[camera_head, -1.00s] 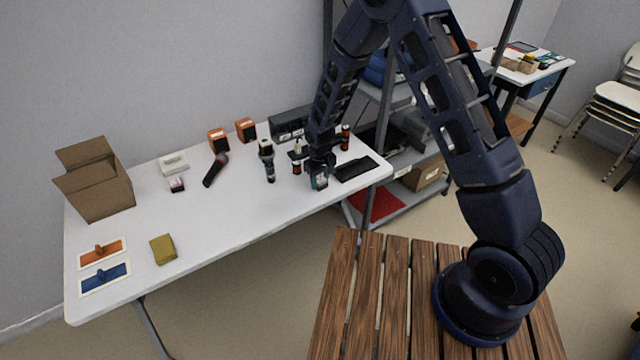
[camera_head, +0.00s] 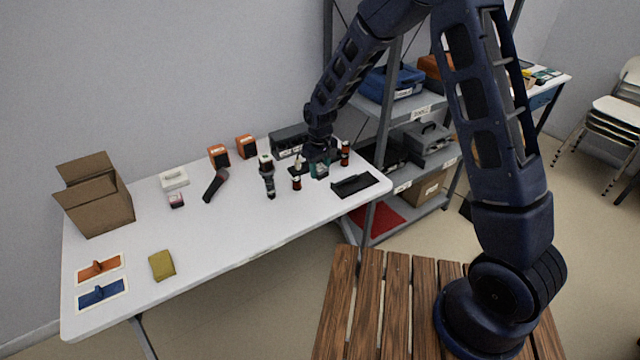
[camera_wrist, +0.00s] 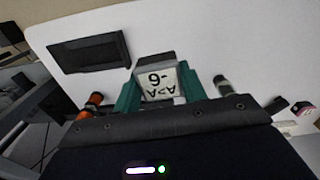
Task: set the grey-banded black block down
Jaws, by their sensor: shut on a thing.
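My gripper (camera_head: 319,170) is over the right end of the white table, its teal fingers shut on a small block. In the wrist view my gripper (camera_wrist: 160,92) shows a teal finger on each side of the block (camera_wrist: 155,59), which has a dark grey face and a white label with black marks. In the head view the block is mostly hidden by the fingers. I cannot tell whether its underside touches the table (camera_head: 230,215). A black tray (camera_head: 354,185) lies in front and to the right of the gripper.
A red-and-black bottle (camera_head: 345,153) stands right of the gripper, another (camera_head: 297,183) to its left. A dark boxy device (camera_head: 288,140) is behind. Grey shelving (camera_head: 385,150) borders the right side. The table's front middle is clear.

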